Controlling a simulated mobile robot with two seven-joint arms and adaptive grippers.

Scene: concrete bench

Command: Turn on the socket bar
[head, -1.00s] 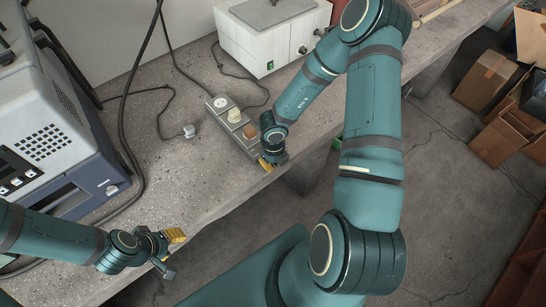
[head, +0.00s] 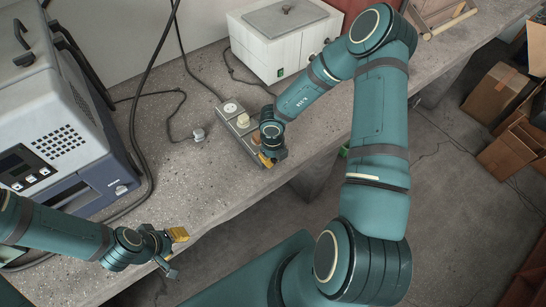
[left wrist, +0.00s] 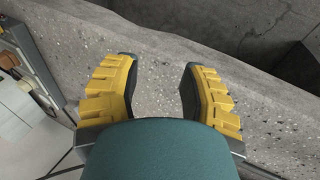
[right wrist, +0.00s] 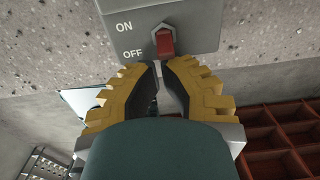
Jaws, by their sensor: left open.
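The grey socket bar (head: 225,118) lies on the bench near its front edge. It has a white socket at its far end and a beige plug in the middle. My right gripper (head: 267,161) is at the bar's near end and hides part of it. In the right wrist view, the bar's end (right wrist: 95,28) shows ON and OFF marks and a red switch lever (right wrist: 166,42) leaning toward the OFF side. My right fingertips (right wrist: 161,66) are together just below the lever; contact is unclear. My left gripper (head: 172,252) is open and empty by the bench edge (left wrist: 160,65).
A blue-grey instrument (head: 60,130) stands at the left with black cables beside it. A white box (head: 280,45) stands behind the bar. A small plug (head: 199,135) on a cable lies left of the bar. Cardboard boxes (head: 495,85) are on the floor at right.

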